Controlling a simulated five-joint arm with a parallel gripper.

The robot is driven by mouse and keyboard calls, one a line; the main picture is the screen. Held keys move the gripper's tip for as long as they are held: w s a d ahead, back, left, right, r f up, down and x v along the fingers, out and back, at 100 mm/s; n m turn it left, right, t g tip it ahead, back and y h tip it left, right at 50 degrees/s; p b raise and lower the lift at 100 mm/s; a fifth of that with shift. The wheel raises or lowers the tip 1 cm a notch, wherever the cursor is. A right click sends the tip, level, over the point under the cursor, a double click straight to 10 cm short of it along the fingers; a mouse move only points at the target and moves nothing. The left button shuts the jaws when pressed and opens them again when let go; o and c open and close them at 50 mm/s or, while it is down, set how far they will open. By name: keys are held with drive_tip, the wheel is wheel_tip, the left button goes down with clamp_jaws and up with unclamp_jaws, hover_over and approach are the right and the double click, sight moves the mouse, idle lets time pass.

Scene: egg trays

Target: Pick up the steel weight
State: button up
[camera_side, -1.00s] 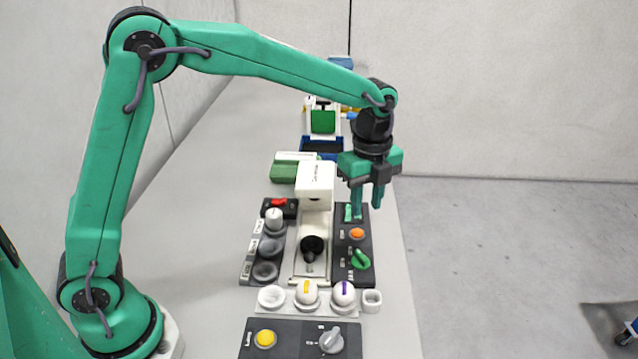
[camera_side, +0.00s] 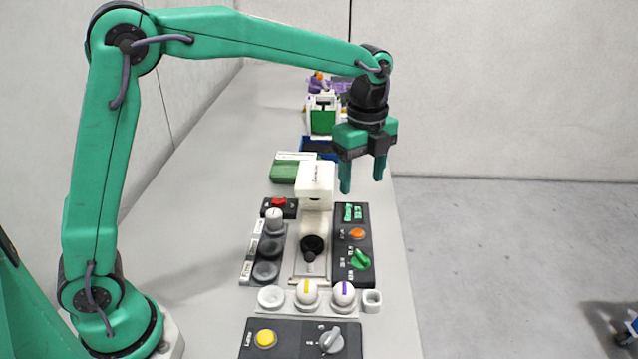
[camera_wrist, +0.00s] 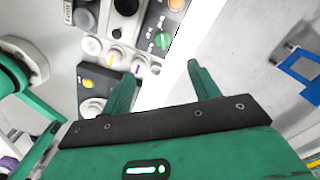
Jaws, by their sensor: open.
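A pale grey cylinder (camera_side: 275,219), which looks like the steel weight, stands upright in the back socket of a dark rack (camera_side: 247,268) left of a white instrument (camera_side: 315,187). Its metal finish is hard to confirm. My gripper (camera_side: 362,180) is open and empty, raised above the right side of the bench, right of the cylinder and apart from it. Its two fingers (camera_wrist: 160,85) also show in the wrist view with nothing between them. The rack's front end (camera_wrist: 85,18) shows at the top left there; the cylinder is out of that view.
A panel (camera_side: 366,279) with an orange button and green knob is right of the instrument. Two white striped knobs (camera_side: 326,292) and a white square cup (camera_side: 372,301) stand in front. A yellow-button panel (camera_side: 296,348) is nearest. A green block (camera_side: 290,171) lies behind.

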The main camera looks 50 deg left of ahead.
drive_tip(key=s+a+n, duration=0.2)
drive_tip(key=a+n, duration=0.8)
drive_tip(key=a, duration=0.3)
drive_tip(key=n, duration=0.9)
hover_over(274, 212)
wheel_tip(274, 212, down, 11)
drive_tip(key=shift+s, duration=0.15)
drive_tip(key=shift+f, duration=1.5)
drive_tip(key=shift+f, duration=0.1)
drive_tip(key=shift+f, duration=2.5)
drive_tip(key=c, duration=1.1)
